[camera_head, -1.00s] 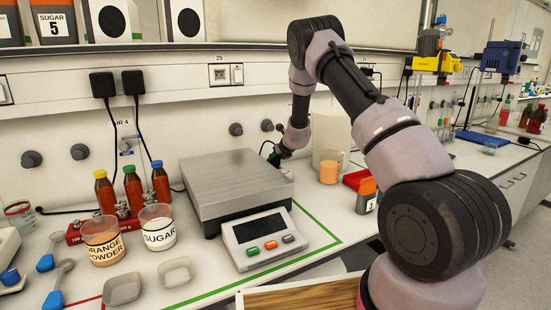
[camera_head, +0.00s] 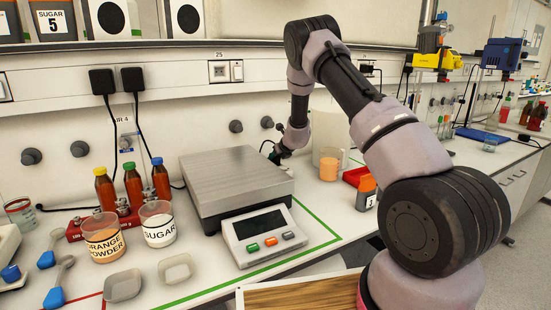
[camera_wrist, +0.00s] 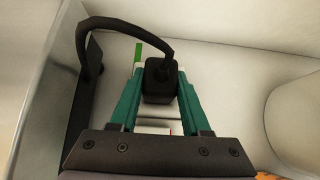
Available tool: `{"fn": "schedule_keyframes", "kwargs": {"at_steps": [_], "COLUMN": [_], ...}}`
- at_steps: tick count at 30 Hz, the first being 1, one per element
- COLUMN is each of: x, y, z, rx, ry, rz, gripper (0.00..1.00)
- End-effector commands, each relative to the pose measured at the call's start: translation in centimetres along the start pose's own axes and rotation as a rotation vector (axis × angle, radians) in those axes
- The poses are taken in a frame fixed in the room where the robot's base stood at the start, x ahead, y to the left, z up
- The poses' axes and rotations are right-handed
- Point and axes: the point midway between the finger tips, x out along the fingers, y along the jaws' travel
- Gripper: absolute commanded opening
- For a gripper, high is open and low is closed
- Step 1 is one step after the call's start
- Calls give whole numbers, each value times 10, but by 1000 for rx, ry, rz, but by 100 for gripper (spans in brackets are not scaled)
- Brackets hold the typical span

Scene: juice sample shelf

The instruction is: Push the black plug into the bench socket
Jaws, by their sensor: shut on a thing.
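The black plug (camera_wrist: 160,80) is between the green fingers of my gripper (camera_wrist: 160,88) in the wrist view, and the gripper is shut on it. A black cable (camera_wrist: 120,22) arcs from the plug over to the left. In the head view my gripper (camera_head: 276,156) is low behind the right rear corner of the scale (camera_head: 237,180), near the bench top; the plug is hardly visible there. The bench socket (camera_head: 219,73), under the label 25, is on the wall rail, up and left of the gripper. Nothing is plugged into it.
A clear beaker (camera_head: 330,166) with orange contents and a larger pale container (camera_head: 331,130) stand right of the gripper. Two black adapters (camera_head: 102,83) hang on the rail at left. Bottles and powder cups (camera_head: 104,240) stand left of the scale.

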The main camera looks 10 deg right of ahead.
Motion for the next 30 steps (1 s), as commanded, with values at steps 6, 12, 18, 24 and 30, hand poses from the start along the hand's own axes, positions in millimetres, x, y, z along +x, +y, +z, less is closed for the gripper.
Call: {"fn": "schedule_keyframes", "kwargs": {"at_steps": [6,12,18,24,30], "x": [3,3,2,-3,-37], "y": [0,0,0,0,0], "z": [-3,-5,-4,-2,-2], "rx": [0,1,1,1,1], "ry": [1,4,2,0,0], "rz": [0,0,0,0,0], "gripper": [0,81,82,82,82]}}
